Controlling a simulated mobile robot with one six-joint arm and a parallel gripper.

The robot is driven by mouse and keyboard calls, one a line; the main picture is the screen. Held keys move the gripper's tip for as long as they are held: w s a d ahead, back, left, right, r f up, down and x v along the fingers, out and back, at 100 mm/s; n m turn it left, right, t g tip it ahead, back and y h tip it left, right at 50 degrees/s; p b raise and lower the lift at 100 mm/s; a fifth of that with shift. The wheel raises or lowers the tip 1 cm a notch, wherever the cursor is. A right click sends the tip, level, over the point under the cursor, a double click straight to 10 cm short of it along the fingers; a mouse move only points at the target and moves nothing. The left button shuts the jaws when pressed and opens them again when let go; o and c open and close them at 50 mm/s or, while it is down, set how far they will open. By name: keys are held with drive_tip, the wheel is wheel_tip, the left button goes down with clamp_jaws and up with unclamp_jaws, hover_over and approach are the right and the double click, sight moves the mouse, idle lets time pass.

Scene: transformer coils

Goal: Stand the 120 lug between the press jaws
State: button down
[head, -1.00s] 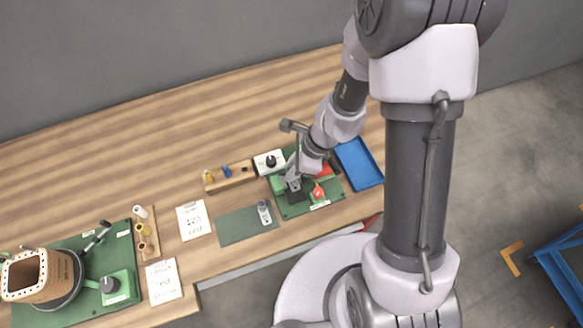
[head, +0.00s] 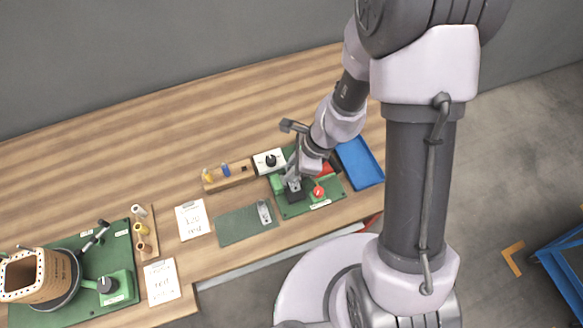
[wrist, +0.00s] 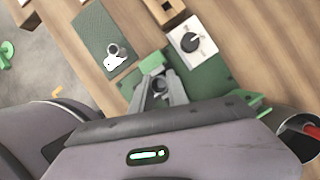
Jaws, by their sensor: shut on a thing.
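My gripper (head: 292,181) is at the small press (head: 296,194) on the green base plate. In the wrist view its fingers (wrist: 160,88) are closed around a small grey ring-shaped end, which I take to be the 120 lug (wrist: 160,84). Its lower part is hidden by the fingers and the press, so I cannot tell whether it touches the jaws. The press jaws are mostly hidden behind my gripper in the head view. Another grey lug-like piece (head: 264,212) lies on the dark green mat (head: 238,227), also seen in the wrist view (wrist: 115,55).
A wooden rack (head: 240,178) with yellow and blue pieces and a white dial box (head: 269,161) stand behind and left of the press. A red knob (head: 318,191) is at its right front. A blue tray (head: 360,163) lies right. Cards and a coil fixture (head: 85,275) are left.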

drive_tip(key=shift+f+b, duration=0.4)
drive_tip(key=shift+f, duration=0.05)
drive_tip(key=shift+f+b, duration=0.3)
drive_tip(key=shift+f+b, duration=0.35)
drive_tip(key=c, duration=1.2)
unclamp_jaws()
drive_tip(key=shift+o, duration=0.4)
drive_tip(key=o, duration=0.3)
drive_tip(key=shift+r, duration=0.15)
